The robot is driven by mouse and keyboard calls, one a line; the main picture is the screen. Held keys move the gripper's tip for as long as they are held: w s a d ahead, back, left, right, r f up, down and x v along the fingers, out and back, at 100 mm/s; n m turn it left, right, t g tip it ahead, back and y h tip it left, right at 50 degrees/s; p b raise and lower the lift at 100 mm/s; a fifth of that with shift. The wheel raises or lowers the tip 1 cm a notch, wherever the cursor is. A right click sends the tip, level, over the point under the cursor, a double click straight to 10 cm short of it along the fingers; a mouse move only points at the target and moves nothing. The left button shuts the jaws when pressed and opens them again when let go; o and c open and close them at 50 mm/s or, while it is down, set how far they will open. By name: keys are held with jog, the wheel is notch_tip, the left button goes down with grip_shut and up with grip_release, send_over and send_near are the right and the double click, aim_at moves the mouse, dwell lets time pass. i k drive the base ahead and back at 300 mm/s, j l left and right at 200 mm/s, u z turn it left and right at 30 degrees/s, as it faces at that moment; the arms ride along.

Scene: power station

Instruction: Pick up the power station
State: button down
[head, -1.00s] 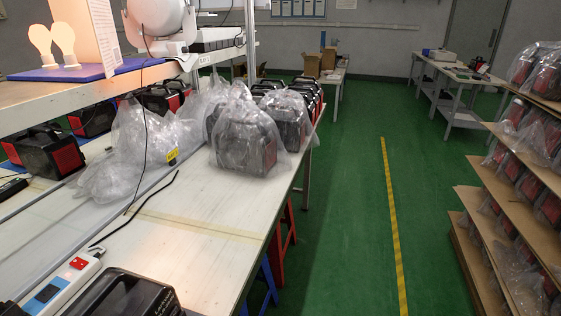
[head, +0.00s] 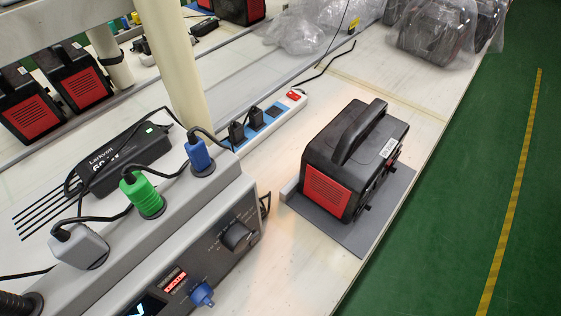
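A black power station (head: 352,158) with a red side panel and a top carrying handle (head: 360,132) stands upright on a grey mat (head: 329,232) on the white workbench, right of centre in the head view. Its front with sockets faces the lower right. Nothing covers it. My gripper is not in view.
A grey test unit (head: 217,249) with plugs and a knob stands at lower left. Bagged power stations (head: 437,36) stand farther back. The bench's right edge is close; green floor lies beyond.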

aim_at(339, 167)
jog(key=l+u, duration=0.6)
jog(key=u, duration=0.25)
jog(key=k+l+u, duration=0.1)
jog(key=l+u, duration=0.15)
jog(key=u, duration=0.15)
jog(key=k+l+u, duration=0.15)
jog(key=u, duration=0.25)
jog(key=l, duration=0.1)
